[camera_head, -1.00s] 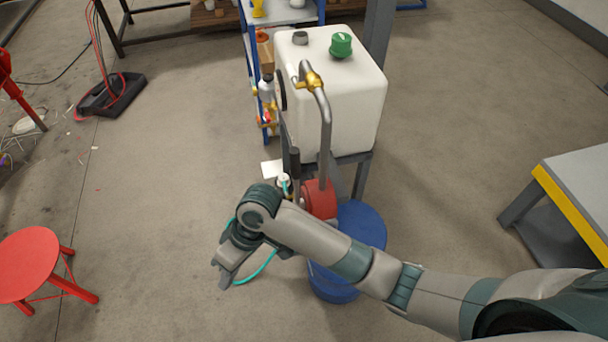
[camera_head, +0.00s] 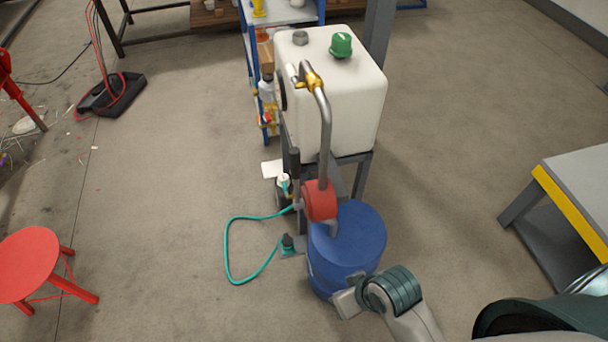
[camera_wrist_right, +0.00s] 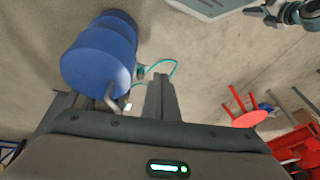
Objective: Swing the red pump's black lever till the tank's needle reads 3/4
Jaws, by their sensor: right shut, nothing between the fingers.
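My right arm reaches in from the lower right, in front of the drum. In the right wrist view my right gripper (camera_wrist_right: 160,82) is shut and empty, apart from the lever. A grey and teal part of my left arm shows at that view's top right; its finger state is unclear.
A teal hose (camera_head: 228,250) loops on the floor left of the drum. A red stool (camera_head: 28,262) stands at the left and a grey table with a yellow edge (camera_head: 572,205) at the right. The floor between stool and hose is clear.

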